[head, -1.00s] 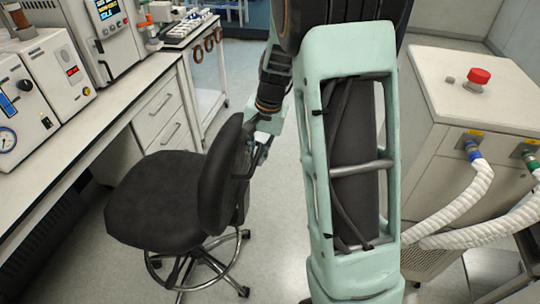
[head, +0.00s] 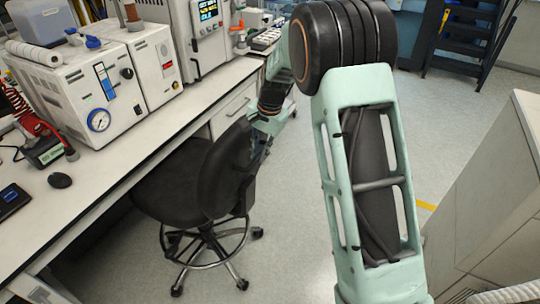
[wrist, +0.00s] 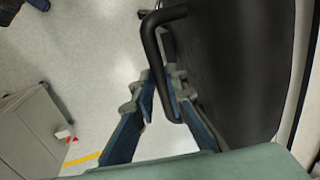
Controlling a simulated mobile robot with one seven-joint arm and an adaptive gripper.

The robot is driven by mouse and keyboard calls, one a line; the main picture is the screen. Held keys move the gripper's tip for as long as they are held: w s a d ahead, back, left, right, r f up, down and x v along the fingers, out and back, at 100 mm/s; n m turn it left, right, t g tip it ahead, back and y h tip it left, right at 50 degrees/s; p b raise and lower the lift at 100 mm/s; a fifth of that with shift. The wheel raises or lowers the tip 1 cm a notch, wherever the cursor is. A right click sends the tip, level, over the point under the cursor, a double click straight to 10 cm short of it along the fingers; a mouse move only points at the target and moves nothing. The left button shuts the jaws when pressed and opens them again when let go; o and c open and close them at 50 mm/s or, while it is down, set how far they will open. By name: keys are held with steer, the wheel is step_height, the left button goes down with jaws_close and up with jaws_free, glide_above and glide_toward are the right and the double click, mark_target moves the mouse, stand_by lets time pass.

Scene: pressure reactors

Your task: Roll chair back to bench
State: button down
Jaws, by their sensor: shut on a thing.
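The black swivel chair (head: 228,170) stands beside the white-topped bench (head: 135,142), its backrest towards my arm. Its seat reaches in under the bench's front edge, and its base with a foot ring and casters is on the floor. My gripper (head: 262,143) is behind the backrest, with its fingertips mostly hidden in the head view. In the wrist view my gripper (wrist: 162,88) is shut on the black loop handle (wrist: 150,45) at the back of the chair. The dark backrest (wrist: 235,70) fills the right of that view.
White instruments (head: 92,95) stand along the bench, with a mouse (head: 60,180) near its front. A pale cabinet (head: 490,215) with a white hose (head: 500,295) is at the right. Floor between chair and cabinet is clear. Dark steps (head: 465,35) stand at the back.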

mark_target(242, 131)
steer(key=w+a, duration=0.1)
steer(key=a, duration=0.1)
steer(key=w+a, duration=0.1)
steer(key=a, duration=0.1)
steer(key=w+a+p, duration=0.1)
steer(key=a, duration=0.1)
steer(key=shift+w+r, duration=0.1)
steer(key=shift+w, duration=0.2)
steer(key=c, duration=2)
jaws_free()
steer(key=shift+o, duration=0.3)
steer(key=shift+d, duration=0.1)
steer(key=r, duration=0.4)
steer(key=s+d+r, duration=0.1)
steer(key=r, duration=0.2)
steer(key=d+r, duration=0.1)
steer(key=r, duration=0.3)
steer(key=shift+s+r, duration=0.15)
steer(key=shift+r, duration=0.2)
